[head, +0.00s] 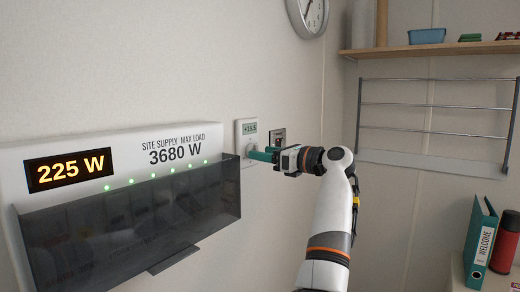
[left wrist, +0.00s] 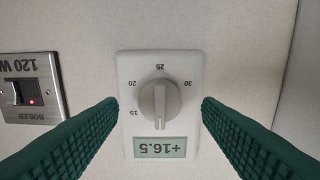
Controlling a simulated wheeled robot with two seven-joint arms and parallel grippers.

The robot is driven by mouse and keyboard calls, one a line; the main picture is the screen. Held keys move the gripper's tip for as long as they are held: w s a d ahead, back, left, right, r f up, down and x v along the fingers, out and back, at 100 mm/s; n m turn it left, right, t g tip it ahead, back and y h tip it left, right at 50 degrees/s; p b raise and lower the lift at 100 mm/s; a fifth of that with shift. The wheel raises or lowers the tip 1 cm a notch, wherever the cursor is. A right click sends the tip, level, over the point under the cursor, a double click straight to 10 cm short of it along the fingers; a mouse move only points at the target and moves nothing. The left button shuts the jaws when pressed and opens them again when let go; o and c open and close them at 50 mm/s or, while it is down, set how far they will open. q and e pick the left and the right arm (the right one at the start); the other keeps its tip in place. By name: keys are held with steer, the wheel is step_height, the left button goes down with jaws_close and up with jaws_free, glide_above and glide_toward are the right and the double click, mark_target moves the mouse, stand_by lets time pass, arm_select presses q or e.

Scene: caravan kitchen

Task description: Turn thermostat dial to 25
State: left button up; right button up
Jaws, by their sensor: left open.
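The white thermostat (left wrist: 189,68) is on the wall; in the left wrist view it appears upside down, with its display (left wrist: 160,148) reading +16.5. Its round grey dial (left wrist: 159,103) has a raised ridge standing about vertical in that view. The marks 15, 20, 25 and 30 lie around the dial, with 25 at the picture's top. The thermostat also shows in the head view (head: 247,128). My left gripper (head: 259,154) is open at the dial, its green fingers on either side with visible gaps in the left wrist view. My right gripper is not in view.
A boiler switch (left wrist: 34,91) with a red light is beside the thermostat. A supply box (head: 120,153) showing 225 W juts out at left. A wall rack (head: 432,105), a shelf (head: 435,49) and a clock (head: 308,13) are around the corner and above.

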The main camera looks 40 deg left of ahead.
arm_select(q)
steer(key=shift+s+a, duration=0.1)
steer(key=shift+a, duration=1)
steer(key=c, duration=1)
